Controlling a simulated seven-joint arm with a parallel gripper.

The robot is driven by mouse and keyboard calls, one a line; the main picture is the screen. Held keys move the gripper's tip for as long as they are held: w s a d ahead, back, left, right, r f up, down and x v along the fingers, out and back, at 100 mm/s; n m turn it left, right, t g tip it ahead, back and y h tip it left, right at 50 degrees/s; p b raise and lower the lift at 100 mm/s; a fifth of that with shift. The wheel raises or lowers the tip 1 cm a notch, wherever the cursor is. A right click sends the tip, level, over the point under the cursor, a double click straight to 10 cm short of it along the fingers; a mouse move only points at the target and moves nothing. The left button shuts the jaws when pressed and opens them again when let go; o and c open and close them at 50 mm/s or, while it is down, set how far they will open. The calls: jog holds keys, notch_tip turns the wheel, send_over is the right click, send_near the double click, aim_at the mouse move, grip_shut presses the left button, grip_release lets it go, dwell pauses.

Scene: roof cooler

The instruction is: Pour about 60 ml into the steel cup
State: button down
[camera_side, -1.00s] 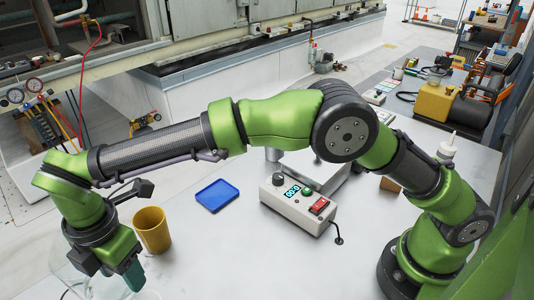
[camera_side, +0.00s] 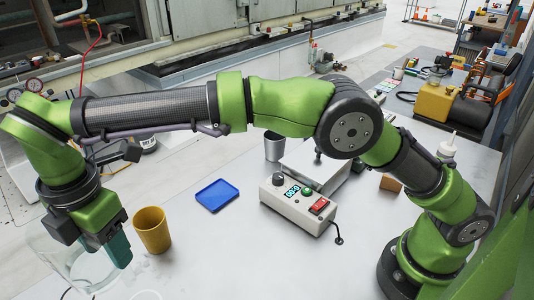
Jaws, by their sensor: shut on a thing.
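The steel cup (camera_side: 275,147) stands upright on the bench behind the control box, at the left edge of a square metal plate. My upper arm passes just above it in the view. My gripper (camera_side: 117,250) is at the lower left, with its teal fingers shut on a clear jug (camera_side: 65,262). The jug looks about upright, and its base seems near or just above the bench. I cannot make out the liquid level in it. The cup's inside is hardly visible.
A yellow cup (camera_side: 151,232) stands close right of my gripper. A blue tray (camera_side: 217,195) lies beyond it. A white control box (camera_side: 297,204) with a lit display and red switch sits mid-bench before the metal plate (camera_side: 318,170). The front middle bench is clear.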

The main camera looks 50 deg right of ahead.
notch_tip(320, 180, up, 6)
jog(key=shift+f, duration=0.2)
jog(key=shift+d+r, duration=0.1)
jog(key=shift+r, duration=0.1)
jog(key=w+d+m, duration=0.2)
jog(key=w+d, duration=0.4)
jog(key=d, duration=0.4)
jog(key=d+m, duration=0.7)
jog(key=d, duration=2)
notch_tip(320, 180, down, 11)
jog(key=shift+w+a, duration=0.15)
jog(key=shift+a, duration=0.1)
jog(key=shift+d+f, duration=0.1)
